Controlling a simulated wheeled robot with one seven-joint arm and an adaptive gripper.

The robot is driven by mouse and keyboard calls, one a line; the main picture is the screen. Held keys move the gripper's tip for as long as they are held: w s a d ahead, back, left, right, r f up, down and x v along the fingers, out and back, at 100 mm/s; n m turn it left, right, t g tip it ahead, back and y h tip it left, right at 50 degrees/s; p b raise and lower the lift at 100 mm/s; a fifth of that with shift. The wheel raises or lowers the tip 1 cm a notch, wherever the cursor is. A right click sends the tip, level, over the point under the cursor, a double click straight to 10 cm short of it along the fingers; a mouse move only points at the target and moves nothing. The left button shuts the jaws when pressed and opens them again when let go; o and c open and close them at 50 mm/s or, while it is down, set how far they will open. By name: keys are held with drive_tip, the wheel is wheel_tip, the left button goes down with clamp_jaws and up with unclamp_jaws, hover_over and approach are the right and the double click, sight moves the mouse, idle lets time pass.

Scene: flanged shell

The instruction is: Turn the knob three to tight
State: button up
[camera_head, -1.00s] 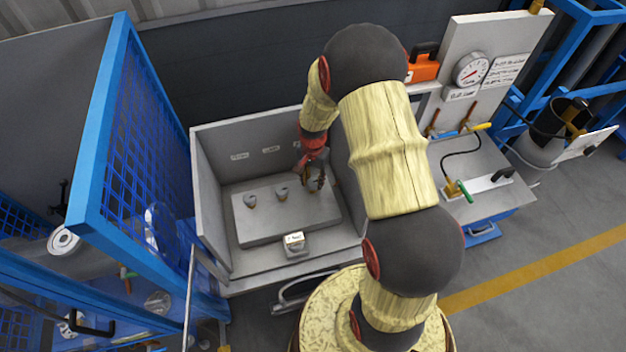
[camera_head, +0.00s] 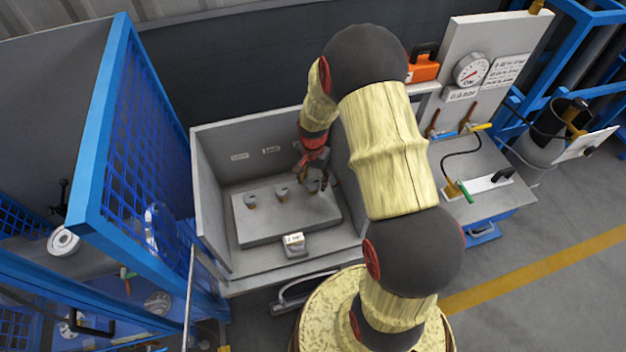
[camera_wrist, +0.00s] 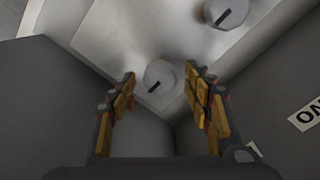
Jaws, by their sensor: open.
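Three grey knobs stand in a row on a raised grey block (camera_head: 285,222) inside an open-fronted box. The left knob (camera_head: 250,200) and middle knob (camera_head: 282,193) are clear of my gripper. The third knob (camera_head: 312,186), at the right end, is partly hidden by my gripper (camera_head: 317,187). In the wrist view the third knob (camera_wrist: 160,76) lies between the tips of my open gripper (camera_wrist: 160,76), with gaps on both sides. Its short dark mark runs diagonally. Another knob (camera_wrist: 228,12) shows at the top edge.
The box's grey walls (camera_head: 207,190) rise close around the block. Small labels are on its back wall (camera_head: 270,150). A small block with a white labelled top (camera_head: 293,241) stands in front. A blue mesh cage (camera_head: 130,150) is left; a gauge panel (camera_head: 470,70) is right.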

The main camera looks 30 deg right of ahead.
sight(313, 183)
wheel_tip(313, 183, up, 12)
idle(0.5)
idle(0.4)
drive_tip(key=s+a+r+n+t+b, duration=0.2)
drive_tip(key=s+a+r+n+b, duration=0.4)
drive_tip(key=s, duration=0.4)
drive_tip(key=s+a+r+n+t+b, duration=0.3)
drive_tip(key=s+a+r+n+b, duration=0.3)
drive_tip(key=s, duration=0.4)
drive_tip(key=shift+a+t+b, duration=0.3)
drive_tip(key=shift+a+b, duration=0.45)
drive_tip(key=shift+a, duration=0.45)
drive_tip(key=shift+s, duration=0.15)
drive_tip(key=shift+c, duration=1.1)
